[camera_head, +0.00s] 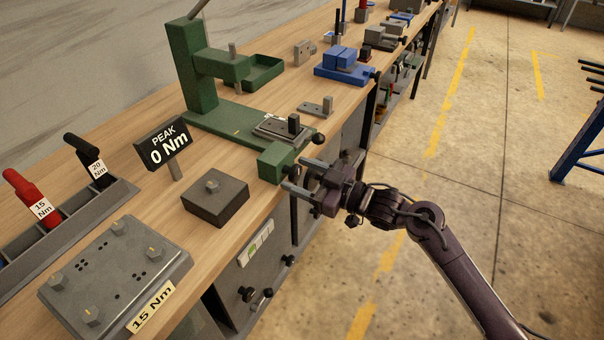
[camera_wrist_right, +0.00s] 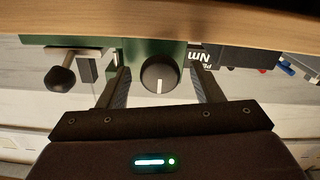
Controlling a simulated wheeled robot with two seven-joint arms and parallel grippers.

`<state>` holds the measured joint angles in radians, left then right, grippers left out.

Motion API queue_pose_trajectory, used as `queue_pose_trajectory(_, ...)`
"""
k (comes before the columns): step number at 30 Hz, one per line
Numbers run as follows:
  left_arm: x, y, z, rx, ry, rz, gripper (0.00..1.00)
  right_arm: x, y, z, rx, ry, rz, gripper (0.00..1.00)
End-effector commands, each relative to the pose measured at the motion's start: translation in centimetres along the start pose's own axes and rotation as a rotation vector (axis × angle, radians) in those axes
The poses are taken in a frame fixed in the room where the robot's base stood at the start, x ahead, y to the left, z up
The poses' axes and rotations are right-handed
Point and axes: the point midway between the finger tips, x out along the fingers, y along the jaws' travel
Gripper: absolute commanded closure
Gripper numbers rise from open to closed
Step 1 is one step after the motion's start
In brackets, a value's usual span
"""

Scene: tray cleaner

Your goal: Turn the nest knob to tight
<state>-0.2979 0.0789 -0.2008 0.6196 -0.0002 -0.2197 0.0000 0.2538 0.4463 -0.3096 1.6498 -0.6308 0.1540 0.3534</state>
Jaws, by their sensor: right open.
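The nest knob (camera_wrist_right: 160,78) is a round black dial with a white pointer line, on the front of the green fixture. In the right wrist view the line points down the picture. My right gripper (camera_wrist_right: 160,76) is open, one finger on each side of the knob, with a visible gap on both sides. In the head view my right gripper (camera_head: 297,174) is level with the end of the green fixture (camera_head: 275,162), just off the bench's front edge; the knob cannot be made out there. My left gripper is out of view.
A black ball handle (camera_head: 318,139) sticks out from the nest beside the gripper; it also shows in the wrist view (camera_wrist_right: 62,79). A dark block (camera_head: 216,203) and the "PEAK 0 Nm" sign (camera_head: 163,143) stand on the bench. The floor before the bench is free.

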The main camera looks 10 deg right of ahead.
Motion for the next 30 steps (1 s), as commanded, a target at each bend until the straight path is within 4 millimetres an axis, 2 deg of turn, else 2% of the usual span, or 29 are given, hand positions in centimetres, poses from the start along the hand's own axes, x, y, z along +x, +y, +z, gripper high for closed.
queue_pose_trajectory(6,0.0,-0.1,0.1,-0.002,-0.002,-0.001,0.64,0.0,0.0,0.1,0.000,0.000,0.001,0.41)
queue_pose_trajectory(16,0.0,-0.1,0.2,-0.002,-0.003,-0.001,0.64,0.0,0.0,0.1,0.000,0.000,0.001,0.84)
queue_pose_trajectory(23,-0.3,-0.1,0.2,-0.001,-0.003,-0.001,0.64,0.0,0.0,0.0,0.015,-0.001,0.001,0.85)
queue_pose_trajectory(30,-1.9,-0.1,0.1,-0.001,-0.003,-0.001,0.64,0.1,0.1,-0.3,0.117,0.000,0.001,0.85)
